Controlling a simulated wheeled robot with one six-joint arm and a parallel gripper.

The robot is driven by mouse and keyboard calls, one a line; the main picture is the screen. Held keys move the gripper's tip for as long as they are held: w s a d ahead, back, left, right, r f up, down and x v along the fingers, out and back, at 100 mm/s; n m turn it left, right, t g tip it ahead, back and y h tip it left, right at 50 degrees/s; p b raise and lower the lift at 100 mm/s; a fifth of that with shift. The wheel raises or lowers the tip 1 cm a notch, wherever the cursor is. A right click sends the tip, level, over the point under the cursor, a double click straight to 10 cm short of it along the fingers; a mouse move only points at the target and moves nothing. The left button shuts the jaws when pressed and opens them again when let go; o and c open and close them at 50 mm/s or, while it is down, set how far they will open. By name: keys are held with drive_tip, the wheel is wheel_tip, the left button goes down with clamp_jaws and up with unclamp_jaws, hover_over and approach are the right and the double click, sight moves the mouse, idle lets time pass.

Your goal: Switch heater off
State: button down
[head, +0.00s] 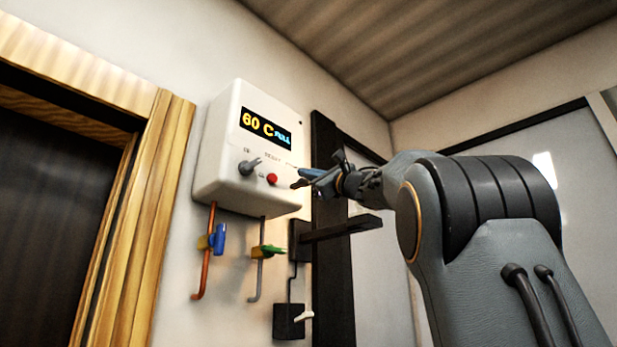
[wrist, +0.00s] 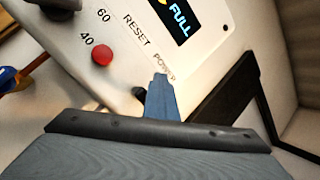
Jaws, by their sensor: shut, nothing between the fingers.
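The white heater (head: 240,150) hangs on the wall, and its display (head: 266,126) reads "60 C FULL". A grey knob (head: 248,166) and a red button (head: 272,179) are on its front. The wrist view shows the red button (wrist: 102,55) beside the "RESET" label and a "POWER" label (wrist: 164,63) at the panel's lower corner. My gripper (head: 297,180) is shut and empty in front of the heater's lower right.
Below the heater are a copper pipe with a blue valve (head: 218,238) and a grey pipe with a green valve (head: 270,251). A black box with a white lever (head: 303,316) is lower on the wall. A black frame (head: 328,220) stands right of the heater, and a wooden door frame (head: 150,200) left.

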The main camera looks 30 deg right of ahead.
drive_tip(key=shift+w+f+b, duration=0.2)
drive_tip(key=shift+f+b, duration=0.35)
drive_tip(key=shift+f, duration=0.1)
drive_tip(key=shift+w+f+b, duration=0.2)
drive_tip(key=shift+f+b, duration=0.3)
drive_tip(key=shift+f, duration=0.1)
drive_tip(key=shift+s+d+r, duration=0.1)
drive_tip(key=shift+s+r, duration=0.15)
drive_tip(key=s+d+r+b, duration=0.1)
drive_tip(key=s+d+b, duration=0.2)
drive_tip(key=s, duration=0.5)
drive_tip(key=shift+s+r+b, duration=0.15)
drive_tip(key=shift+s+b, duration=0.25)
drive_tip(key=shift+b, duration=0.3)
drive_tip(key=shift+w, duration=0.1)
